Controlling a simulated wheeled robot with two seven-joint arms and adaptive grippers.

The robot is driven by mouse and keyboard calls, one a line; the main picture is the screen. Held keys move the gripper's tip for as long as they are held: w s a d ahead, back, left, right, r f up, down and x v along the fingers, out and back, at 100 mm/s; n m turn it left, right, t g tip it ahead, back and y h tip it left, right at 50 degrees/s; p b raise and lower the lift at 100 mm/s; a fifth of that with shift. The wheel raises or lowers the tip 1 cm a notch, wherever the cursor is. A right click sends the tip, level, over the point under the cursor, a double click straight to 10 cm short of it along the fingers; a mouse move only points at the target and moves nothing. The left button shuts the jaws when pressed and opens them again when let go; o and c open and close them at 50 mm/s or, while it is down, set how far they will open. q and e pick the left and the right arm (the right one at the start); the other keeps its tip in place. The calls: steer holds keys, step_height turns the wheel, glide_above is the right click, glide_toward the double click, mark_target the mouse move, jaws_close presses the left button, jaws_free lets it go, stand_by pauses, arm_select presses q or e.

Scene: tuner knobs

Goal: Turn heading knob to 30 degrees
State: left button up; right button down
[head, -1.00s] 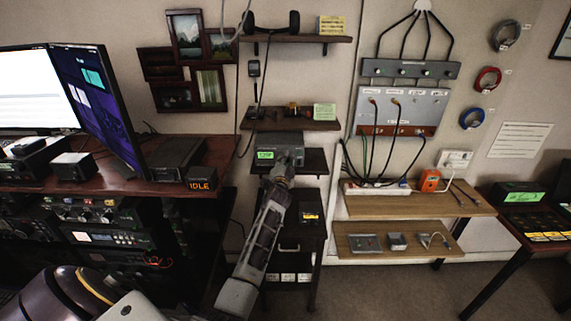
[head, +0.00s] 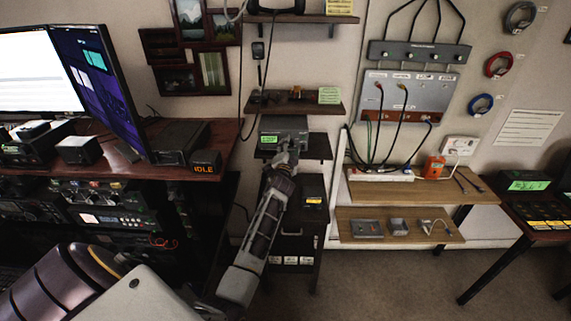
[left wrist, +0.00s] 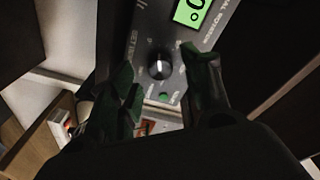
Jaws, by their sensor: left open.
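The rotator control box (head: 283,125) is a grey box with a green lit display (head: 269,138) on the shelf in the middle of the head view. My left gripper (head: 287,143) is at the box's front. In the left wrist view the left gripper (left wrist: 162,82) is open, one finger on each side of the knob; contact is not clear. The display's full reading is hidden.
A desk with monitors (head: 90,85) and an IDLE box (head: 206,162) stands at left. A wall panel with cables (head: 408,100) and wooden shelves (head: 420,190) are at right. Dark shelves (head: 295,104) lie just above and below the control box.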

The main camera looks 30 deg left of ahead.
arm_select(q)
steer(key=v, duration=1)
stand_by(0.3)
steer(key=shift+d+f, duration=0.1)
stand_by(0.4)
